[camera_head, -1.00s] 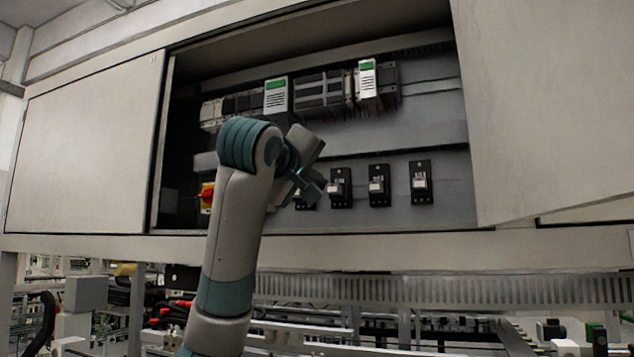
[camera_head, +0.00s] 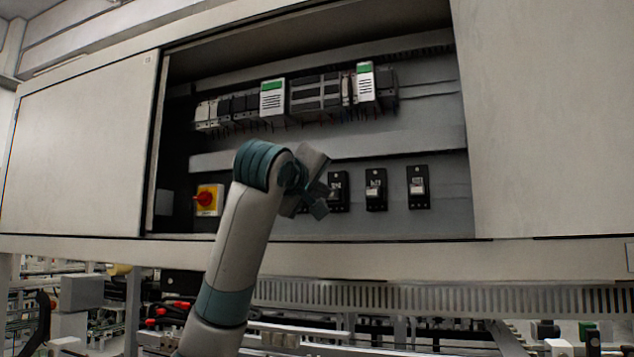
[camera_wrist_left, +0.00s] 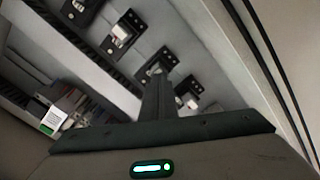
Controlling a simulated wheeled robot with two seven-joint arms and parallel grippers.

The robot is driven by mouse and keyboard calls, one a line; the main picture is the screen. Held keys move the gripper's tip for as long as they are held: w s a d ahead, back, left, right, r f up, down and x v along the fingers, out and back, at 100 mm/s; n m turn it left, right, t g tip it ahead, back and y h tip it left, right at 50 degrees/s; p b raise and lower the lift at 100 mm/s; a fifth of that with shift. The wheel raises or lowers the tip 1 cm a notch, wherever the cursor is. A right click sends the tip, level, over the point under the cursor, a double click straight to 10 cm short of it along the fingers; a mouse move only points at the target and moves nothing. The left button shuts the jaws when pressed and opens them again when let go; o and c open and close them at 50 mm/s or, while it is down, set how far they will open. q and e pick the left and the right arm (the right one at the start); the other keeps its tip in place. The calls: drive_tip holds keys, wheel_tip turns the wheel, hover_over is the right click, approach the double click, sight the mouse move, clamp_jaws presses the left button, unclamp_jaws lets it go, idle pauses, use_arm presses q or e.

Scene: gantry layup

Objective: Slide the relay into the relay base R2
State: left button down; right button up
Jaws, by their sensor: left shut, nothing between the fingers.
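Several black relay bases stand in a row on the cabinet's back panel. In the head view three show clearly: one beside my gripper (camera_head: 338,188), a middle one (camera_head: 376,189) and a right one (camera_head: 418,187). Another further left is mostly hidden behind my gripper. Their labels are too small to read, so I cannot tell which is R2. My left gripper (camera_head: 319,207) is in front of the row's left part, shut and empty. In the left wrist view its fingers (camera_wrist_left: 157,92) overlap one base (camera_wrist_left: 155,66); pale blocks show on neighbouring bases (camera_wrist_left: 122,35). My right gripper is out of view.
A rail of modules (camera_head: 320,93) runs above the bases. A yellow switch with a red knob (camera_head: 207,199) is at the lower left. Cabinet doors (camera_head: 80,150) flank the opening, and its lower edge (camera_head: 400,241) runs below the bases.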

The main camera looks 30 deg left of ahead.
use_arm(q)
drive_tip(key=shift+w+a, duration=0.2)
drive_tip(key=shift+w, duration=0.3)
drive_tip(key=shift+w, duration=0.25)
drive_tip(key=shift+w+a+p, duration=0.1)
drive_tip(key=shift+w+p, duration=0.1)
drive_tip(key=shift+p, duration=0.1)
idle(0.4)
drive_tip(key=shift+s+f, duration=0.1)
drive_tip(key=shift+s, duration=0.1)
drive_tip(key=shift+s+d+b, duration=0.25)
drive_tip(key=shift+s+b, duration=0.25)
drive_tip(key=shift+b, duration=0.25)
drive_tip(key=shift+b+v, duration=0.3)
drive_tip(key=shift+v, duration=0.45)
drive_tip(key=shift+a, duration=0.1)
